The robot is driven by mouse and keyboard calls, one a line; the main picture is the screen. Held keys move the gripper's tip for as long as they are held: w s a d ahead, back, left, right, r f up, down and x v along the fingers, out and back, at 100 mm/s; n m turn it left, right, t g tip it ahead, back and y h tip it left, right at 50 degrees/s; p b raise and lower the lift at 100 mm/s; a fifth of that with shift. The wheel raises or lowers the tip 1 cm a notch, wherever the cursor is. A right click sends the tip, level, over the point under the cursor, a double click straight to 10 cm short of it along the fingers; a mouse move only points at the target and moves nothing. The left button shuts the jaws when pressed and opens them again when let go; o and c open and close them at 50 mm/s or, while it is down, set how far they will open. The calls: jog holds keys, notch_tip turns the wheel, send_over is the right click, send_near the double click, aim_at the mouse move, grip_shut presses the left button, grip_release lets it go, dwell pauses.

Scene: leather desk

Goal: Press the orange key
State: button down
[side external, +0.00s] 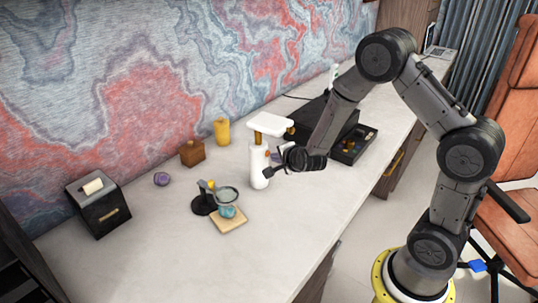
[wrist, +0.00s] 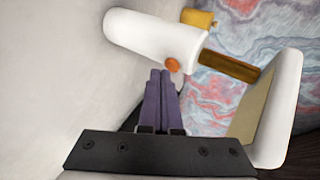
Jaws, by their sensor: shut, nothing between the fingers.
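The orange key (wrist: 172,64) is a small round button on the side of a white cylindrical body (wrist: 140,38), seen in the wrist view. The white body (side external: 258,165) stands upright on the desk in the side view, with a brass-coloured neck (side external: 258,138) and a flat white head (side external: 270,124) above it. My gripper (wrist: 160,72) is shut and empty, with its purple fingertips just beside the key. I cannot tell whether the tips touch the key.
A magnifier on a black stand (side external: 203,204) and a small wooden board (side external: 229,220) are in front to the left. A dark tray (side external: 352,145) is to the right. The front desk surface is clear.

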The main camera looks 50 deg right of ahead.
jog(key=shift+w+a, duration=0.1)
jog(key=shift+w, duration=0.5)
dwell(0.6)
jog(key=shift+s, duration=1.05)
jog(key=shift+s, duration=0.1)
jog(key=shift+s+d, duration=0.25)
jog(key=shift+s, duration=1.25)
jog(key=shift+s+d, duration=0.2)
jog(key=shift+s, duration=1.25)
jog(key=s, duration=0.2)
jog(key=shift+s+d, duration=0.1)
jog(key=shift+s, duration=0.2)
